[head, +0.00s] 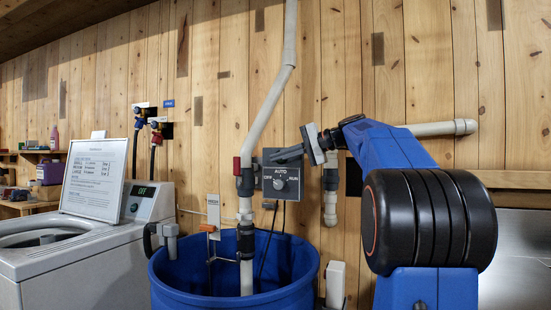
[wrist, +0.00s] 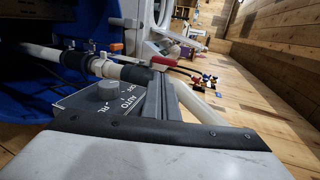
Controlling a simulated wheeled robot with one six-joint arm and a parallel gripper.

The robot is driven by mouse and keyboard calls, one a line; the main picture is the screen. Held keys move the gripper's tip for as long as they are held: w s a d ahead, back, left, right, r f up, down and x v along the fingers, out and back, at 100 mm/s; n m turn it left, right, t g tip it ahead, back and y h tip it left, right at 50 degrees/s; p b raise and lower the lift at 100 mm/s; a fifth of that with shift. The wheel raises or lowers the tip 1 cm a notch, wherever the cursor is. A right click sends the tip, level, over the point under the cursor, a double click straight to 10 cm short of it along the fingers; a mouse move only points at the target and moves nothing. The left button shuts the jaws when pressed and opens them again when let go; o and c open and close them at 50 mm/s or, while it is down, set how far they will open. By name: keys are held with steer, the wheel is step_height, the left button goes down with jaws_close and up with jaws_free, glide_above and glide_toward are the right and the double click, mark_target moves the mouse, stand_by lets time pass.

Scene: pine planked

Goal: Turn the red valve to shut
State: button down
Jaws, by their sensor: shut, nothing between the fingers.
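The red valve handle (head: 237,165) is on the dark valve body of the white upright pipe, above the blue barrel. It points up and down, roughly along the pipe. In the wrist view the red handle (wrist: 163,61) shows just past my fingertips. My gripper (head: 275,157) is shut and empty, reaching in from the right in front of the grey control box's top edge. In the wrist view its fingers (wrist: 160,90) lie together and their tips appear close to the handle. I cannot tell whether they touch it.
The grey control box (head: 281,174) with its round knob is right beside the valve, under my fingers. The blue barrel (head: 185,290) stands below. Wall taps, one blue and one red (head: 157,137), are further left above a washer (head: 90,265) with a sign.

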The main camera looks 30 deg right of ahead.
glide_toward(239, 165)
steer(key=x, duration=0.4)
steer(key=shift+w+f, duration=0.15)
steer(key=shift+f, duration=0.2)
steer(key=shift+w+a, duration=0.5)
steer(key=shift+w, duration=0.2)
steer(key=shift+r, duration=0.1)
